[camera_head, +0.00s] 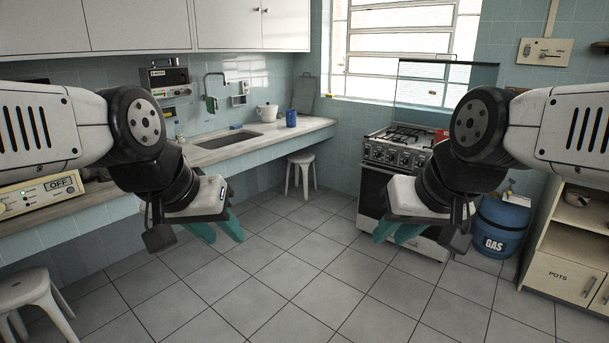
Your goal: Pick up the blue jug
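A small blue jug (291,118) stands upright on the far end of the marble counter (230,149), near the back wall. My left gripper (222,238) hangs over the floor in front of the counter, far from the jug. Its teal fingers are apart with nothing between them. My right gripper (390,240) hangs in front of the stove, also far from the jug. Its teal fingers look apart and empty.
A white teapot (267,112) stands just left of the jug, beyond the sink (228,139). White stools (301,174) stand by the counter. A stove (398,160), a blue gas container (500,226) and a cabinet (562,277) line the right. The tiled floor between is clear.

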